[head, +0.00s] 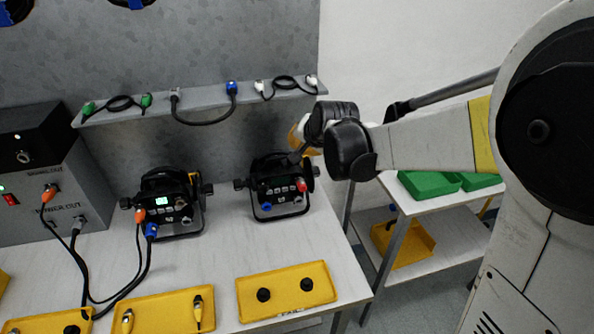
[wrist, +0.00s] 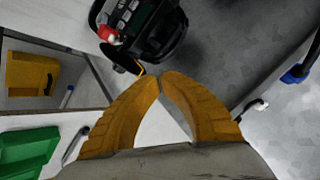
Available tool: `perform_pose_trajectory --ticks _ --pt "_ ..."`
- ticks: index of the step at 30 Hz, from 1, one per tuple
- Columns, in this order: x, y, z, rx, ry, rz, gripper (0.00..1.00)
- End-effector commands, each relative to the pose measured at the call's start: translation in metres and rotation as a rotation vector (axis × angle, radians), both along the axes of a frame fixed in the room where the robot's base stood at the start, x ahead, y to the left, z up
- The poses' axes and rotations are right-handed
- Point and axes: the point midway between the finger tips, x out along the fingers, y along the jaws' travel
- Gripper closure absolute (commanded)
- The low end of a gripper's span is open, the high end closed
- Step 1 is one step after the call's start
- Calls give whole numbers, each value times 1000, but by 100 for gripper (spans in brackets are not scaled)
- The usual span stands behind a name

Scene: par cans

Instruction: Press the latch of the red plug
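The red plug (head: 301,185) sits at the right side of the front panel of the right par can (head: 278,190). In the wrist view the red plug (wrist: 106,33) shows at the upper left, on the par can (wrist: 140,25). Its latch is too small to make out. My gripper (head: 297,152) is above the top right of this par can in the head view. In the wrist view my gripper (wrist: 161,78) has its yellow fingertips together with nothing between them, apart from the red plug.
A second par can (head: 168,205) with orange and blue plugs stands to the left. A shelf (head: 200,97) with short cables runs along the wall behind. A yellow tray (head: 287,276) lies in front. A side table (head: 450,205) with green bins (head: 430,184) stands at the right.

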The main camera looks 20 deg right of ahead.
Motion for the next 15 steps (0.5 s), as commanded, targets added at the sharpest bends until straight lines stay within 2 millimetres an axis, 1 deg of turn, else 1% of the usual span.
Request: perform_pose_trajectory --ticks 10,15 --pt "0 0 -3 -1 0 1 100" --pt "0 0 -14 -1 0 1 100"
